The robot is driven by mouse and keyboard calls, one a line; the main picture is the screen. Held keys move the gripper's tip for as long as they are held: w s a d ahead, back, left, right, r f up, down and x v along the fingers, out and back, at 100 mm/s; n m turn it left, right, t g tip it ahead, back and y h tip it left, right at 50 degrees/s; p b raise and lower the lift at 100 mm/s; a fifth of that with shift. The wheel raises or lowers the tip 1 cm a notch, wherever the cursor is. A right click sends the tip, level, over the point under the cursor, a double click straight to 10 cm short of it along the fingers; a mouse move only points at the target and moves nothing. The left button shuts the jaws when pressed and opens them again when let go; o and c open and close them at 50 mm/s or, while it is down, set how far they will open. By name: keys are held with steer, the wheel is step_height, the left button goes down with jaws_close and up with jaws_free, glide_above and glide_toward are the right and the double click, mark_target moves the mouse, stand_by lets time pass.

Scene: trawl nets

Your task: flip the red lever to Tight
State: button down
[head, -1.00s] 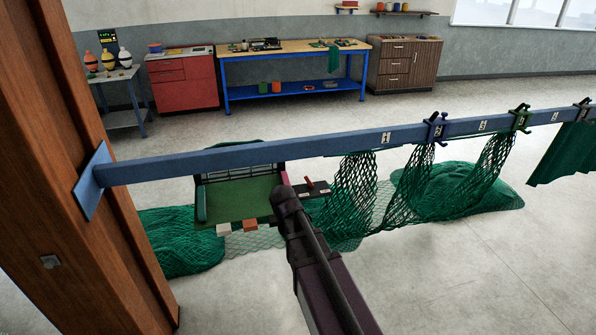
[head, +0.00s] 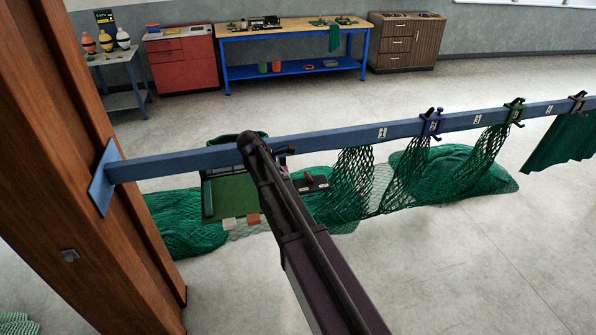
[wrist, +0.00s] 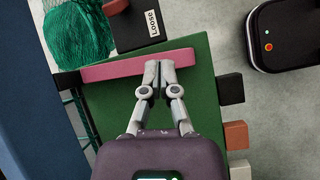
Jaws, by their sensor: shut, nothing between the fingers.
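The red lever (head: 309,178) stands on a small dark plate (head: 318,187) to the right of a green tray-like panel (head: 228,195), below the blue beam. In the wrist view part of the lever (wrist: 115,7) shows at the top edge, beside a white "Loose" label (wrist: 153,24). No Tight label can be read. My gripper (wrist: 158,68) is shut and empty over the green panel (wrist: 198,80), apart from the lever. Its tips overlap a pinkish-red bar (wrist: 108,71) in the picture; I cannot tell if they touch it. In the head view my arm hides the gripper.
The blue beam (head: 350,136) runs across from a wooden post (head: 75,150), with green nets (head: 450,175) hanging below it. Dark, orange (wrist: 236,135) and white (wrist: 240,172) blocks line the panel's edge. Open floor lies to the front right.

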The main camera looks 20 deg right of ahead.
mark_target(308, 177)
steer(key=w+r+n, duration=0.1)
steer(key=w+r+n+h, duration=0.1)
steer(key=w, duration=0.1)
steer(key=w+a+p, duration=0.1)
steer(key=shift+w+r+n, duration=0.25)
steer(key=shift+r+n, duration=0.15)
steer(key=shift+d+f, duration=0.1)
steer(key=shift+d, duration=0.05)
steer(key=shift+b+x, duration=1.25)
steer(key=shift+x, duration=0.15)
steer(key=shift+b+x, duration=2.5)
steer(key=shift+x, duration=0.95)
steer(key=shift+w+d, duration=0.1)
steer(key=shift+d, duration=0.05)
steer(key=shift+d+r+p, duration=0.25)
steer(key=shift+d+p, duration=0.1)
steer(key=shift+d, duration=0.05)
steer(key=shift+a, duration=0.15)
